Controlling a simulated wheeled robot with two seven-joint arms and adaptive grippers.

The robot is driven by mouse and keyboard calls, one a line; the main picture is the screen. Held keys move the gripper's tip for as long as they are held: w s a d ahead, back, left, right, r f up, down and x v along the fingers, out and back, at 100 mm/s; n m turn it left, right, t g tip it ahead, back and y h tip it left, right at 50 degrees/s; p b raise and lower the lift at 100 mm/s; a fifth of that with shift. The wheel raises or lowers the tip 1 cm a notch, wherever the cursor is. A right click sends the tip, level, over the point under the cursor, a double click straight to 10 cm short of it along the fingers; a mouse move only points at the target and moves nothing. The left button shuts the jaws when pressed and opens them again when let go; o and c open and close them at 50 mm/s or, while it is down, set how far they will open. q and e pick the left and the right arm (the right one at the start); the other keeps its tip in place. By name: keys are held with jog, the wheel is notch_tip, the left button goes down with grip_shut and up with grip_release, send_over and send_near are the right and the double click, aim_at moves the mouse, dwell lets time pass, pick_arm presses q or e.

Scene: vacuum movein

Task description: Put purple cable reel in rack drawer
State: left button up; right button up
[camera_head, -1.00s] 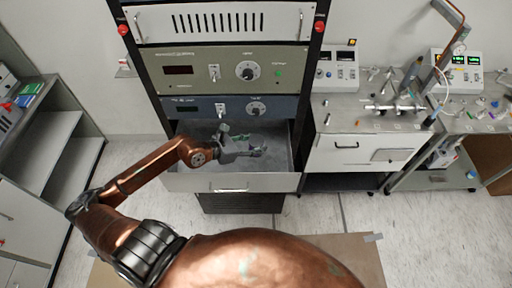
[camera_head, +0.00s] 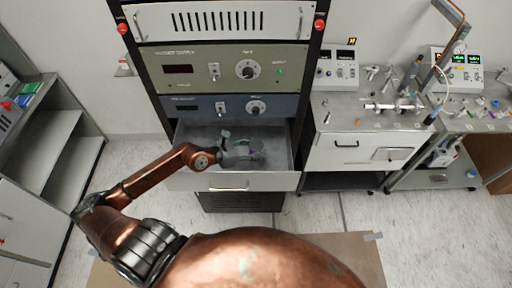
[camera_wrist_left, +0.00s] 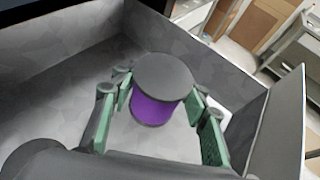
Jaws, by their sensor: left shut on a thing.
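The purple cable reel (camera_wrist_left: 155,109), with a dark grey round top flange, is between the green-padded fingers of my left gripper (camera_wrist_left: 162,96) in the left wrist view. The gripper is shut on it, and the reel looks upright. The rack drawer (camera_head: 233,182) is pulled open below the blue unit in the head view. My left gripper (camera_head: 248,152) is inside the drawer's outline there, with the reel mostly hidden by the fingers. Grey drawer walls surround the reel in the wrist view. I cannot tell whether the reel touches the drawer floor. My right gripper is out of view.
The rack holds a blue unit (camera_head: 240,107) and an olive unit (camera_head: 235,70) above the drawer. A bench (camera_head: 360,150) with instruments and small parts stands to the right. A shelf unit (camera_head: 45,150) stands at the left. The drawer floor around the gripper looks clear.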

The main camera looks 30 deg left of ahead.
pick_arm(q)
jog(key=shift+f, duration=0.2)
jog(key=o, duration=1.4)
jog(key=shift+r, duration=0.1)
jog(key=shift+r, duration=0.2)
jog(key=shift+r+p, duration=0.5)
jog(key=b+v, duration=0.3)
jog(key=v, duration=0.8)
jog(key=shift+s+a, duration=0.2)
jog(key=shift+s, duration=0.2)
